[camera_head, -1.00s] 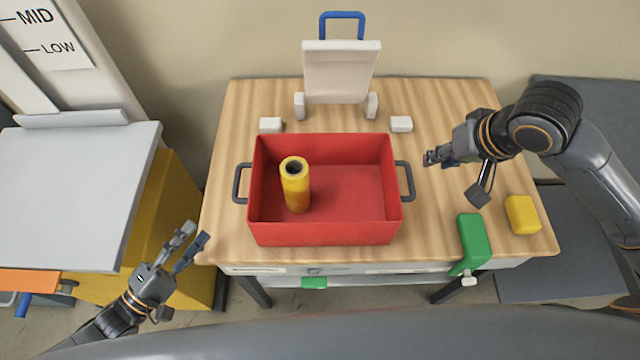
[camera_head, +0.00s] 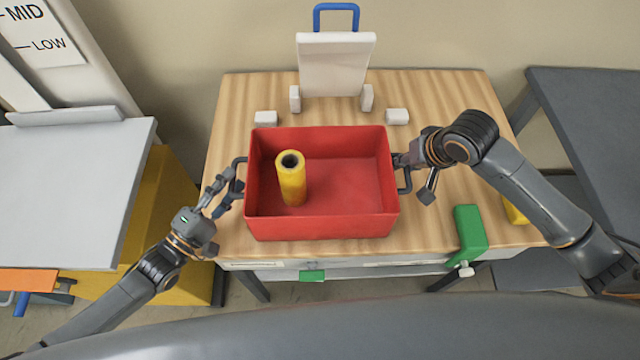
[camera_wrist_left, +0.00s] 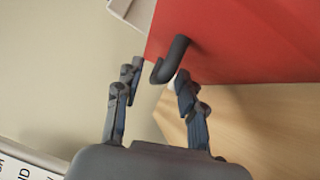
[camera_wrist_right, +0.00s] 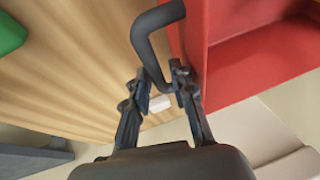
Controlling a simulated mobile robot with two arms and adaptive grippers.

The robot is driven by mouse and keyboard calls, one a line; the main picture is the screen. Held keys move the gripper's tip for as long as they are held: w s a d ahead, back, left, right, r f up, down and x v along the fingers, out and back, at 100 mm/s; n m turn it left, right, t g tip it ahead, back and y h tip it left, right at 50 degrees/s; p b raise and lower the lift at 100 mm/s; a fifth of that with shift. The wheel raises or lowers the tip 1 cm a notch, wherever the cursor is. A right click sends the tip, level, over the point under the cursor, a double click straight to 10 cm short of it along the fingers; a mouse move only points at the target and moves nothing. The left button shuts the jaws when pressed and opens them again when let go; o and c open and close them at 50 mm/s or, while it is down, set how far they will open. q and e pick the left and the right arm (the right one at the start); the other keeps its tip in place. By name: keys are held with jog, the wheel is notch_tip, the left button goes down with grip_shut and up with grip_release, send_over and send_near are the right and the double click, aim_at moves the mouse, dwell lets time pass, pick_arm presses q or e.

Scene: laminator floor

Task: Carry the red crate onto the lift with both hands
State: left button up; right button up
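The red crate (camera_head: 322,226) stands on the wooden table, with a dark handle on each short side. A yellow roll (camera_head: 292,180) stands upright inside it, left of centre. My left gripper (camera_head: 222,190) is open at the left handle; in the left wrist view that handle (camera_wrist_left: 172,60) lies ahead between the spread fingertips. My right gripper (camera_head: 402,164) is at the right handle; in the right wrist view the handle (camera_wrist_right: 149,45) runs between its close-set fingers, and I cannot tell whether they grip it. The lift's grey platform (camera_head: 70,190) is at the left.
White blocks (camera_head: 397,116) and a white stand with a blue handle (camera_head: 335,65) are behind the crate. A green block (camera_head: 468,232) and a yellow block (camera_head: 514,211) lie at the table's right. A dark table (camera_head: 585,110) stands further right.

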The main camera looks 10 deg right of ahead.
pick_arm(q)
jog(key=shift+w+d+r, duration=0.1)
jog(key=shift+w+d, duration=0.25)
jog(key=shift+d, duration=0.05)
pick_arm(e)
jog(key=shift+w+f, duration=0.15)
jog(key=shift+f, duration=0.3)
pick_arm(q)
jog(key=c, duration=0.6)
pick_arm(e)
grip_shut()
pick_arm(q)
grip_shut()
pick_arm(e)
jog(key=shift+r, duration=0.1)
